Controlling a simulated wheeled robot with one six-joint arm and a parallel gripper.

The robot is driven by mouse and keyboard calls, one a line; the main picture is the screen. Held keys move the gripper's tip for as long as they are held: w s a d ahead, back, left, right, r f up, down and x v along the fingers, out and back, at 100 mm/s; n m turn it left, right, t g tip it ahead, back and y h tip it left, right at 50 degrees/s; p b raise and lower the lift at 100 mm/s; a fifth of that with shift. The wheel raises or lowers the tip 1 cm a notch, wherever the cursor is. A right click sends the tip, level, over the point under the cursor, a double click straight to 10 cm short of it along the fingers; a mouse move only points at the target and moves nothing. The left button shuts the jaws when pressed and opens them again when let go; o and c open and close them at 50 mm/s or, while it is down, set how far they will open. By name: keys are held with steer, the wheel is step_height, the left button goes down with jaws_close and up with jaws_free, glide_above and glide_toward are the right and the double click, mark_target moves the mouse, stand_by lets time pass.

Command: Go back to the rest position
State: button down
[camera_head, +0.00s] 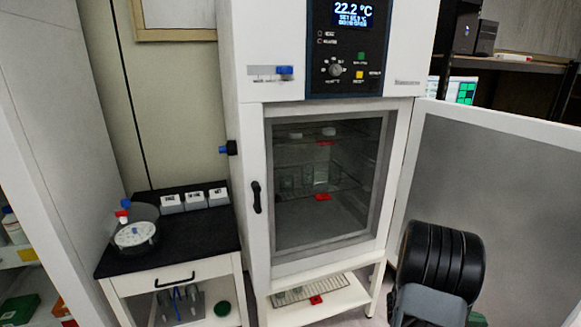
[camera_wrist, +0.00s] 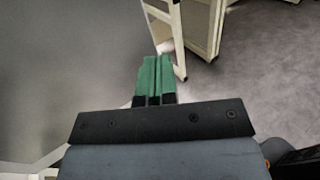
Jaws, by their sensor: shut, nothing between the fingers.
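My gripper (camera_wrist: 154,75) shows in the wrist view with its two green fingers side by side, shut and empty. A grey panel surface fills the left of that view, and grey floor lies to the right. Small vessels (camera_head: 320,174) sit on shelves inside the chamber. My arm's black ribbed part shows at lower right, in front of the door.
A small black-topped cabinet (camera_head: 190,240) at left carries a round device (camera_head: 135,235) and several small labelled boxes (camera_head: 195,200). A tray (camera_head: 305,291) lies on the shelf below the chamber. A dark rack (camera_head: 510,62) stands behind the door at right. Open floor (camera_wrist: 260,70) shows in the wrist view.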

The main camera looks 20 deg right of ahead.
steer(key=s+a+f+m+y, duration=0.2)
steer(key=a+f+m+y, duration=0.1)
steer(key=a+m+y, duration=0.7)
steer(key=w+a+r+t+y, duration=0.1)
steer(key=w+a+r+t, duration=0.3)
steer(key=a, duration=0.6)
steer(key=w+a+r+t+y+p, duration=0.1)
steer(key=w+a+r+t, duration=0.3)
steer(key=a, duration=0.6)
steer(key=w+a+r+m+t+y+p, duration=0.1)
steer(key=w+a+r+t+y, duration=0.2)
steer(key=a, duration=0.6)
step_height(320, 180, up, 2)
steer(key=shift+w+a+r+t, duration=0.1)
steer(key=shift+w+a+t, duration=0.3)
steer(key=shift+w+t, duration=0.5)
steer(key=shift+s+a, duration=0.1)
steer(key=shift+s, duration=0.1)
